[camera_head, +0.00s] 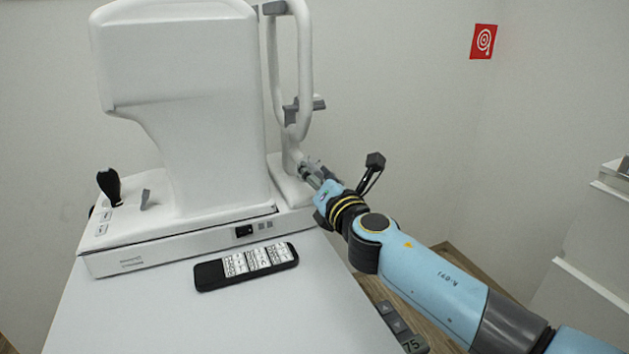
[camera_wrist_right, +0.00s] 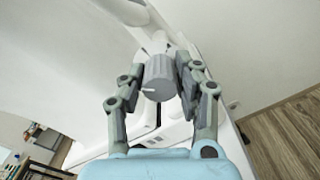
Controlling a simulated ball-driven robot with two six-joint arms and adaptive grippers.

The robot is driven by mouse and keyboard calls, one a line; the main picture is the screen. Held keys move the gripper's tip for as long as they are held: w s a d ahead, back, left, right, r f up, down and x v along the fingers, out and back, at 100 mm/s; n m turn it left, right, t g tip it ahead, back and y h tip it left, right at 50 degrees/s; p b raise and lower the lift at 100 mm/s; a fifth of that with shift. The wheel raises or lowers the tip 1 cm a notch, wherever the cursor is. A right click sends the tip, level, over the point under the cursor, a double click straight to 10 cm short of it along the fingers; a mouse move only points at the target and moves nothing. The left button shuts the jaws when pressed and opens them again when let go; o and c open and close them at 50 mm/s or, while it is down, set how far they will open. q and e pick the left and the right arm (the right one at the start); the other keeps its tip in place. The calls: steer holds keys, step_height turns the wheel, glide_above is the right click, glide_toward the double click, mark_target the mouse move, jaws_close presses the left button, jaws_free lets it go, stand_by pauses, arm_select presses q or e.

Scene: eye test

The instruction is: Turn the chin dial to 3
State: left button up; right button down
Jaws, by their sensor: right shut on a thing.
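The chin dial (camera_wrist_right: 160,78) is a grey ribbed knob with a white mark pointing left in the right wrist view. It sits on the white chin-rest post of the eye-test machine (camera_head: 185,100). My right gripper (camera_head: 308,170) is shut on the dial, and in the right wrist view one finger is on each side of it (camera_wrist_right: 161,75). In the head view the fingers hide most of the dial. No number scale can be read. My left gripper is not in view.
The machine stands on a white table (camera_head: 260,320). A black remote (camera_head: 246,266) lies in front of it, and a black joystick (camera_head: 108,187) stands at its left. A red target sign (camera_head: 484,41) hangs on the wall.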

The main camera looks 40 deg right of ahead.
steer(key=m+b, duration=0.1)
steer(key=m, duration=0.2)
steer(key=shift+f+m+b, duration=0.15)
steer(key=shift+m+b, duration=0.9)
steer(key=shift+m, duration=1.05)
steer(key=c, duration=0.9)
jaws_free()
steer(key=shift+c, duration=0.2)
steer(key=shift+s, duration=0.1)
steer(key=v, duration=1.2)
